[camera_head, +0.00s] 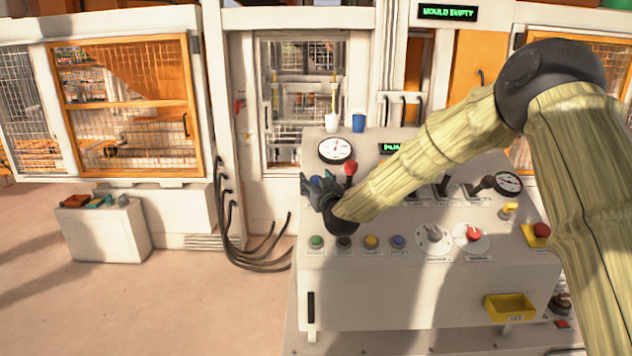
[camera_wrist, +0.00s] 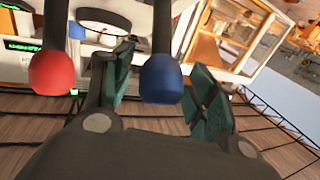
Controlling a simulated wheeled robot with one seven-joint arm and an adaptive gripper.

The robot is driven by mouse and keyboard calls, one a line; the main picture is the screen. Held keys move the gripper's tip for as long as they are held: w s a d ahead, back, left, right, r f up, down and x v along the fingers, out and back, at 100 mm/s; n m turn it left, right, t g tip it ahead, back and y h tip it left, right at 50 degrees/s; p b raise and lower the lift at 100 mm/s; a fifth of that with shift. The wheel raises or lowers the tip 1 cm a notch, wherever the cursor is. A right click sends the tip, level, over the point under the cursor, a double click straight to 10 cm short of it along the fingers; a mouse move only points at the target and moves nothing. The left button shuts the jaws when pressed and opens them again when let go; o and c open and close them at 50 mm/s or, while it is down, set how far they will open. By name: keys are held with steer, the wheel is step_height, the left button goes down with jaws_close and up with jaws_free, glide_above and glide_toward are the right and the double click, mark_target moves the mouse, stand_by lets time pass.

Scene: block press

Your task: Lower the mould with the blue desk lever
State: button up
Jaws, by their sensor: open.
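The blue desk lever's round knob (camera_wrist: 161,79) shows in the wrist view on a dark stem, between the two green-padded fingers of my gripper (camera_wrist: 163,68). The fingers are open, with a gap visible on the right side of the knob. In the head view my gripper (camera_head: 321,186) is over the left part of the grey control desk (camera_head: 425,290), and it mostly hides the blue lever. A red lever knob (camera_wrist: 52,73) stands beside it; it also shows in the head view (camera_head: 350,168). I cannot make out the mould behind the caged press door (camera_head: 300,100).
A dial gauge (camera_head: 335,150), several push buttons (camera_head: 371,242) and other dark levers (camera_head: 481,185) crowd the desk. A white cup (camera_head: 332,123) and a blue cup (camera_head: 359,122) stand at its back. A display (camera_head: 447,12) reads "MOULD EMPTY".

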steer(key=shift+s, duration=0.1)
jaws_close()
steer(key=w+r+b, duration=0.1)
steer(key=b, duration=0.1)
steer(key=w+r+b, duration=0.1)
steer(key=w+b, duration=0.1)
steer(key=shift+w+r, duration=0.1)
steer(key=shift+w, duration=0.15)
steer(key=shift+w+r+b, duration=0.45)
steer(key=shift+w+r, duration=0.05)
steer(key=shift+w, duration=0.1)
jaws_free()
steer(key=shift+f, duration=0.1)
steer(key=shift+s, duration=0.15)
